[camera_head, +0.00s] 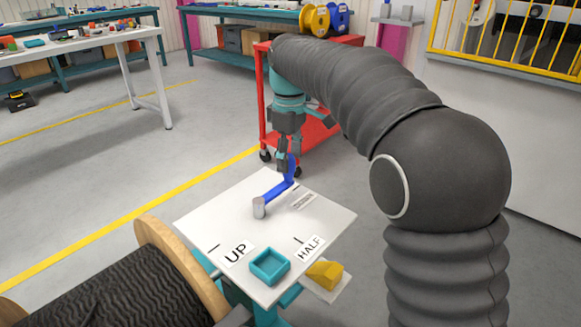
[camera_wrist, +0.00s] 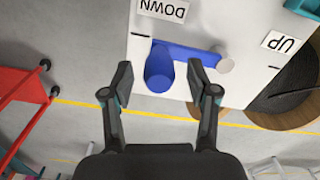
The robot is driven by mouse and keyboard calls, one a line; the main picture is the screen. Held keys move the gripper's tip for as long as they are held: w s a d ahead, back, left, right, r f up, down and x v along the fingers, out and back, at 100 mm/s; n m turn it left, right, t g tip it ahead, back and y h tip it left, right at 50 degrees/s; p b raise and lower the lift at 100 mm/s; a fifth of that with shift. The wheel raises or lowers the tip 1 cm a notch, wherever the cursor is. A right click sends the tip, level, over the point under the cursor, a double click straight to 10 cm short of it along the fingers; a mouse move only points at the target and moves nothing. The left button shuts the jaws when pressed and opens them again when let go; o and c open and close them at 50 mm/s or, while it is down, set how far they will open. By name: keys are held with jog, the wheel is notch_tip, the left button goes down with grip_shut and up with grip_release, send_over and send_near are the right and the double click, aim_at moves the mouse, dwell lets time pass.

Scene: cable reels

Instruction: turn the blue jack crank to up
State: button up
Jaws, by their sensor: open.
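The blue jack crank (camera_head: 275,193) lies on a white panel (camera_head: 215,213), its arm running from a grey hub (camera_head: 259,207) toward the far right edge. Its upright blue handle (camera_wrist: 158,70) is near a tick mark by the DOWN label (camera_wrist: 163,10). The UP label (camera_head: 237,254) is at the panel's near left, and HALF (camera_head: 311,248) is at the near right. My gripper (camera_head: 287,163) is over the handle, fingers pointing down. In the wrist view my open gripper (camera_wrist: 160,80) has one finger on each side of the handle, with gaps visible.
A teal square tray (camera_head: 270,267) and a yellow block (camera_head: 324,274) are at the panel's near edge. A large cable reel (camera_head: 165,255) stands close on the left. A red cart (camera_head: 270,110) stands behind my gripper. Open floor lies to the left.

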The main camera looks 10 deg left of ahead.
jog(key=shift+f, duration=1.1)
